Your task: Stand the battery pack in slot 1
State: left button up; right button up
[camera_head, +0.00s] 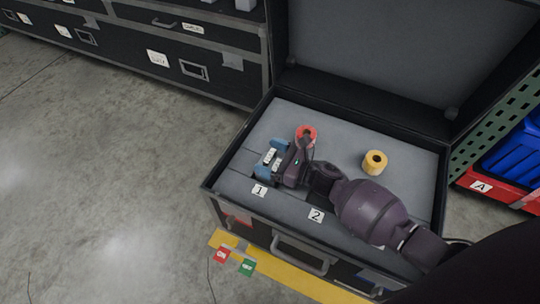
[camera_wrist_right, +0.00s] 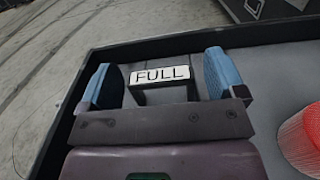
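The battery pack (camera_wrist_right: 160,75), dark with a white label reading FULL, stands between the blue fingertips of my right gripper (camera_wrist_right: 163,82) in the right wrist view. A narrow gap shows on each side of the pack, so the fingers look open and straddle it. In the head view my right gripper (camera_head: 272,157) is over the left end of the case, just behind the label 1 (camera_head: 259,190) that marks slot 1. The pack's lower end and the slot are hidden, so its seating depth cannot be told. My left gripper is not in view.
The open black case (camera_head: 345,140) has a grey foam bed and a raised lid behind. A red roll (camera_head: 306,131) is close behind the gripper; a yellow roll (camera_head: 375,162) is farther right. Label 2 (camera_head: 316,215) is on the front. Floor to the left is clear.

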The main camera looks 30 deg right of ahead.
jog(key=shift+r, duration=0.25)
jog(key=p+v, duration=0.1)
jog(key=v, duration=0.9)
jog(key=shift+s+d+p, duration=0.25)
jog(key=shift+p, duration=0.1)
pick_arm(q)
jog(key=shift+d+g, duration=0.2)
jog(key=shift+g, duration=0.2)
pick_arm(e)
jog(key=shift+s+d+f, duration=0.1)
jog(key=shift+s+d, duration=0.3)
jog(key=shift+s, duration=0.15)
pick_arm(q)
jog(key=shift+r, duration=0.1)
